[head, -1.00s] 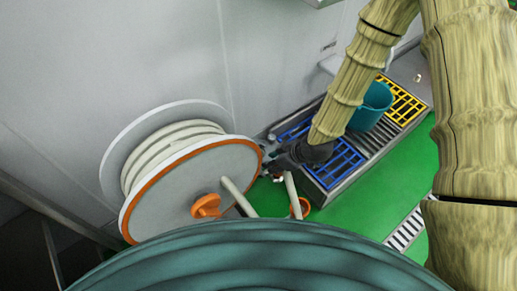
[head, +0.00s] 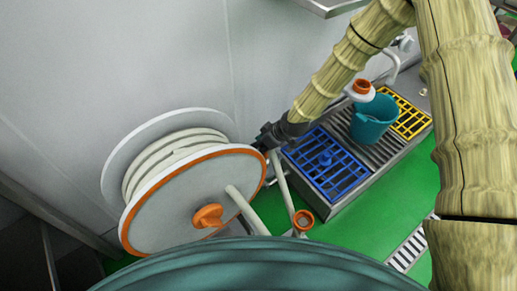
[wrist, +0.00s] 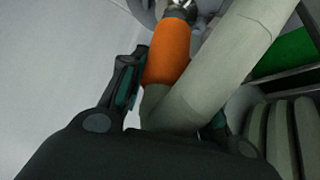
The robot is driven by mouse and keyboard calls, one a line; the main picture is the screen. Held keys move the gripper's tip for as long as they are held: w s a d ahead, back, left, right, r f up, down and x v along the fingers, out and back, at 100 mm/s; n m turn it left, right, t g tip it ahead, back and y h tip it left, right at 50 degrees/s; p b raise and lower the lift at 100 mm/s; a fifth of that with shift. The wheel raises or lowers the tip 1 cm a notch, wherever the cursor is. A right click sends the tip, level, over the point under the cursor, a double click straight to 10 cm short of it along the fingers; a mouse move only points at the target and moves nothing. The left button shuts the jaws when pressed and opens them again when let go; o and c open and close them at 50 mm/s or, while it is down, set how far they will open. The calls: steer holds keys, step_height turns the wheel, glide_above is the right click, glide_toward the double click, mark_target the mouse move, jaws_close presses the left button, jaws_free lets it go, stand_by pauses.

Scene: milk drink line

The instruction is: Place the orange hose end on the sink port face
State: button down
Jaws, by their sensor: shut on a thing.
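My gripper (head: 268,138) is beside the upper right rim of the hose reel, left of the blue grate. In the wrist view my gripper (wrist: 174,98) is shut on the pale grey hose (wrist: 225,70). The orange hose end (wrist: 168,52) sticks out beyond the fingers, with a metal tip at the top of the picture. The right finger is mostly hidden by the hose. In the head view the hose end is too small to make out. A white fitting with an orange face (head: 361,88) shows above the teal bucket; I cannot tell whether it is the sink port.
The hose reel (head: 180,195) with an orange knob (head: 207,216) stands at left. The blue grate (head: 325,170), teal bucket (head: 372,124) and yellow grate (head: 408,118) line the metal trough.

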steer(key=shift+w+a+f+b, duration=0.1)
steer(key=shift+w+f+b, duration=0.15)
steer(key=shift+f, duration=0.65)
steer(key=shift+w+a+f+b, duration=0.1)
steer(key=shift+w+f+b, duration=0.1)
steer(key=shift+f, duration=0.7)
steer(key=shift+f, duration=0.15)
steer(key=c, duration=1.1)
jaws_free()
steer(key=shift+o, duration=0.2)
steer(key=p+v, duration=0.2)
steer(key=v, duration=1)
steer(key=s+d+f+m+g+h, duration=0.1)
steer(key=s+d+f+m, duration=0.3)
steer(key=s, duration=0.8)
steer(key=s+d+f+m+g+h, duration=0.1)
steer(key=s+d+f+m, duration=0.3)
steer(key=s, duration=0.8)
steer(key=s+d+f+m+g+h, duration=0.1)
steer(key=s+d+f+m+h, duration=0.2)
steer(key=s+d+f, duration=0.4)
steer(key=s+d+m, duration=0.1)
steer(key=s+d, duration=0.1)
steer(key=s, duration=0.3)
steer(key=shift+s+f+h, duration=0.25)
steer(key=shift+h, duration=0.05)
